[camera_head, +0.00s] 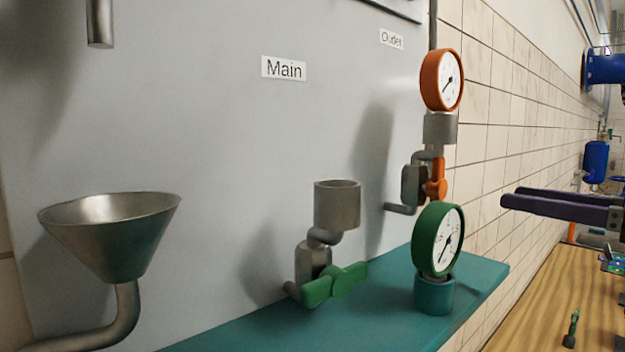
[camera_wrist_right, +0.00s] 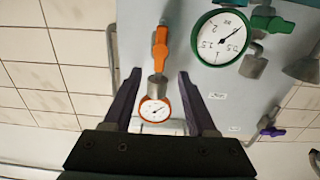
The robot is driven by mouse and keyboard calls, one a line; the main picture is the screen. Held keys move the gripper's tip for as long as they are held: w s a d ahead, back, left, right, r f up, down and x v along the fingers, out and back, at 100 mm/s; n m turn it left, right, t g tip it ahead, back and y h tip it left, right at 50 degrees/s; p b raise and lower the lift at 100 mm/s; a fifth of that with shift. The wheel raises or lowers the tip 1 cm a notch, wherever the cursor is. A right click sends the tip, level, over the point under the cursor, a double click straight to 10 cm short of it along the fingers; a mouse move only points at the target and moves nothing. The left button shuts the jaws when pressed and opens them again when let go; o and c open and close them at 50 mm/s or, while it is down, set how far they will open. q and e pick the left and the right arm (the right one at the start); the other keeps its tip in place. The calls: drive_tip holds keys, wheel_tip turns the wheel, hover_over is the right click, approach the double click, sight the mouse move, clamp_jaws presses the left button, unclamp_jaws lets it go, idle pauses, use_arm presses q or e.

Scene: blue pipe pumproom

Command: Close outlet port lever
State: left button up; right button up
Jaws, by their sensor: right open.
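The orange outlet lever (camera_head: 437,178) sits on a small grey valve under the "Outlet" label, below the orange-rimmed gauge (camera_head: 441,79). In the wrist view the orange lever (camera_wrist_right: 160,48) lies in line with its pipe, beyond my fingertips. The orange gauge (camera_wrist_right: 154,110) shows between the fingers there. My right gripper (camera_head: 512,196) comes in from the right in the head view, its dark purple fingers apart and empty. It is to the right of the lever and not touching it. The wrist view also shows the open fingers (camera_wrist_right: 160,74). My left gripper is not in view.
A green-rimmed gauge (camera_head: 438,240) on a teal ledge (camera_head: 390,318) stands in front of the outlet valve. The "Main" valve with a green lever (camera_head: 335,283) and a metal funnel (camera_head: 110,232) are further left. A tiled wall (camera_head: 500,90) is behind.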

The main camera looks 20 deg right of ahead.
sight(442, 183)
drive_tip(key=b+x, duration=0.1)
drive_tip(key=x, duration=0.4)
drive_tip(key=b+x, duration=0.1)
drive_tip(key=x, duration=0.1)
drive_tip(key=shift+w+a+r+b, duration=0.2)
drive_tip(key=shift+w+r+b, duration=0.1)
drive_tip(key=shift+r+b, duration=0.1)
drive_tip(key=shift+w+p, duration=0.4)
drive_tip(key=shift+p, duration=0.05)
drive_tip(key=shift+w+a+f+p, duration=0.25)
drive_tip(key=shift+w+a+p, duration=0.15)
drive_tip(key=shift+w, duration=0.25)
drive_tip(key=shift+c, duration=0.3)
clamp_jaws()
